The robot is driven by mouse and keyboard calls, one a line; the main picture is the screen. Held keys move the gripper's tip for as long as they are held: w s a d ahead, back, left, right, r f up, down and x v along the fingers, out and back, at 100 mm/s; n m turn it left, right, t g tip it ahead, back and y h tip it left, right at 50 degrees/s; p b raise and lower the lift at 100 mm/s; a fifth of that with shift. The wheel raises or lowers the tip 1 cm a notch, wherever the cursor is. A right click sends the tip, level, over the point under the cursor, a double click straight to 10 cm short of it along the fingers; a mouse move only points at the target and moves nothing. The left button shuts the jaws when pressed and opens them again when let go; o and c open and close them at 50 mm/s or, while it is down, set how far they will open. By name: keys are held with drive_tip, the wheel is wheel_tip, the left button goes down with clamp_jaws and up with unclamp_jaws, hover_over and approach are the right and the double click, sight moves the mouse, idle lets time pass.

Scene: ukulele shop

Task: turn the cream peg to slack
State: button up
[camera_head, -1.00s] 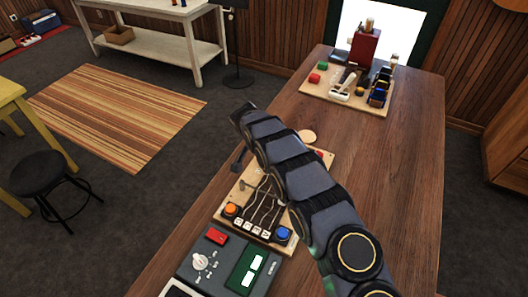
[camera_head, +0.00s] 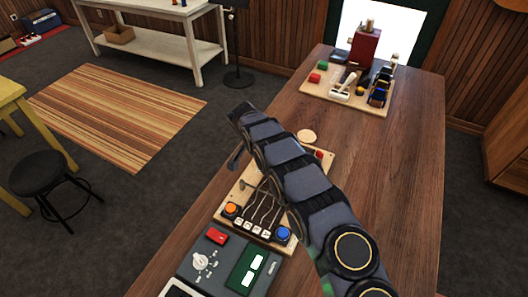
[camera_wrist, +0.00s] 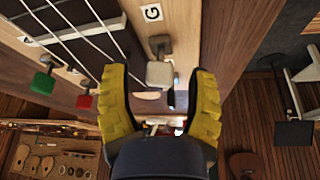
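The cream peg (camera_wrist: 160,74) is in the middle of the wrist view, on a metal post below a white tag marked G (camera_wrist: 152,12). My gripper (camera_wrist: 161,78) has its two yellow fingers on either side of the peg, with a visible gap on each side. The fingers are open and do not appear to touch it. In the head view, the stringed wooden board (camera_head: 231,206) lies on the table under my arm; the cream peg cannot be made out there.
In the head view, a grey box (camera_head: 186,268) with a white knob and red switch is at the front. A tray (camera_head: 345,99) of small items stands at the back. The table's right side is clear.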

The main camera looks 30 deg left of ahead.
drive_tip(key=v, duration=1.2)
idle(0.3)
drive_tip(key=s+d+r+g+h, duration=0.1)
drive_tip(key=d+r, duration=0.4)
drive_tip(key=d, duration=0.4)
drive_tip(key=s+d+r+g, duration=0.15)
drive_tip(key=d+r, duration=0.25)
drive_tip(key=d, duration=0.6)
drive_tip(key=s+d+r+h, duration=0.1)
drive_tip(key=s+d+r, duration=0.1)
drive_tip(key=d+r, duration=0.5)
drive_tip(key=s+d+n+g+y, duration=0.1)
drive_tip(key=s+d+g, duration=0.1)
drive_tip(key=s+d, duration=1.1)
drive_tip(key=s+f+n+g+y, duration=0.1)
drive_tip(key=s+n+y, duration=0.1)
drive_tip(key=s, duration=1.3)
drive_tip(key=shift+a+f+n, duration=0.15)
drive_tip(key=shift+a+n, duration=0.15)
drive_tip(key=shift+a, duration=0.2)
drive_tip(key=shift+g, duration=0.25)
